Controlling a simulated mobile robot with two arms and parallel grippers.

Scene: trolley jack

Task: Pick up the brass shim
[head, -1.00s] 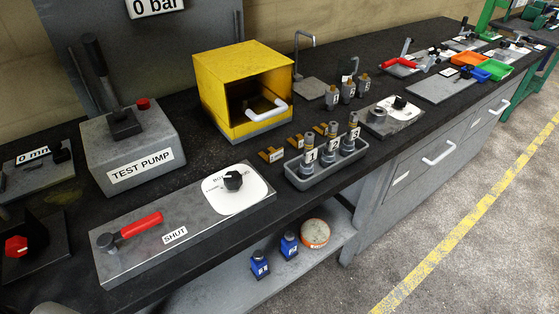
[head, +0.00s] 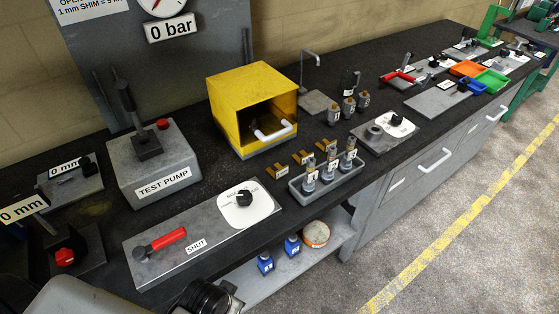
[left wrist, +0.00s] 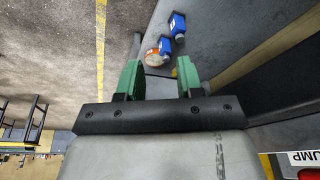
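Three small brass pieces lie in a row on the dark bench in the head view: a near one (head: 277,172), a middle one (head: 302,158) and a far one (head: 322,146). They look like shims with small pale labels, too small to read. They lie between the yellow box and the grey tray. My left gripper (left wrist: 160,78) is open, with nothing between its green fingers in the left wrist view. In the head view my left arm shows at the bottom left, well short of the brass pieces; its fingers are not clear there. My right gripper is not in view.
The grey tray (head: 318,187) holds upright numbered cylinders. A yellow open-fronted box (head: 226,112) stands behind the brass pieces. A plate with a red lever (head: 160,244) lies nearer. Blue bottles (head: 266,263) and a round tin (head: 316,234) stand on the lower shelf.

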